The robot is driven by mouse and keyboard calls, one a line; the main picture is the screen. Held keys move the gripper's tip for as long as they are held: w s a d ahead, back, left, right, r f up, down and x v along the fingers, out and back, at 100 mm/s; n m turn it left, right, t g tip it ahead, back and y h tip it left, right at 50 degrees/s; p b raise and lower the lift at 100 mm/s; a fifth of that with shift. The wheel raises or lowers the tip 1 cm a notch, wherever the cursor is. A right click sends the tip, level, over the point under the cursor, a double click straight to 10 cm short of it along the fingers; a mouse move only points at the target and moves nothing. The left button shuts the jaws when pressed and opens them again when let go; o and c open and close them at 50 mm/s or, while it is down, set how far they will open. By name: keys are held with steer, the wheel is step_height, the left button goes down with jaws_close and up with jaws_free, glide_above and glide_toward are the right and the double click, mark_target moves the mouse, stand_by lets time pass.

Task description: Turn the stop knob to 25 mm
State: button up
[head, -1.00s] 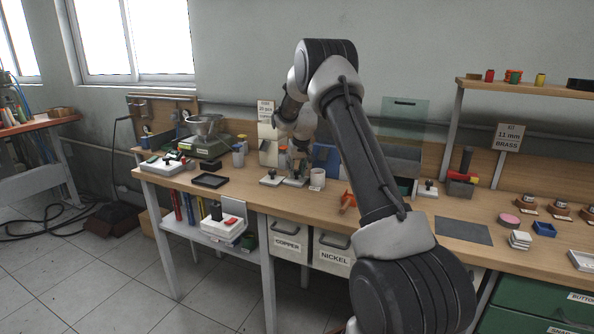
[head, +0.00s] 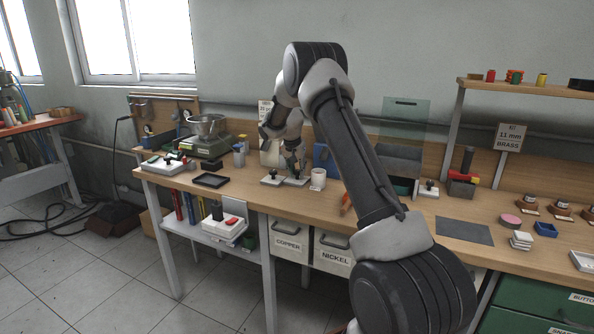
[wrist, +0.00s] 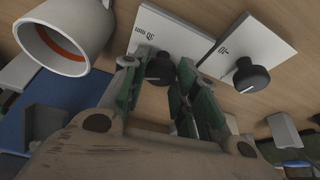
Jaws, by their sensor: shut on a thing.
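Two white plates with black knobs lie side by side on the bench. In the wrist view my gripper (wrist: 160,72) is shut on the black knob (wrist: 159,67) of the left plate (wrist: 157,30), with a green-padded finger on each side. That plate carries small upside-down printing, partly hidden by a finger. The other knob (wrist: 250,75) stands free on the right plate (wrist: 260,41), apart from my fingers. In the head view my gripper (head: 293,170) points down at the plates (head: 271,181). The knob's pointer and setting cannot be read.
A white cup (head: 318,178) stands close beside the plates; it also shows in the wrist view (wrist: 65,60). A blue block (head: 325,157) stands behind. A black tray (head: 210,180) and a scale (head: 205,146) are to the left. The bench front is mostly clear.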

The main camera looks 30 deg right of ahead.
stand_by(0.3)
steer(key=o, duration=1)
steer(key=v, duration=1.2)
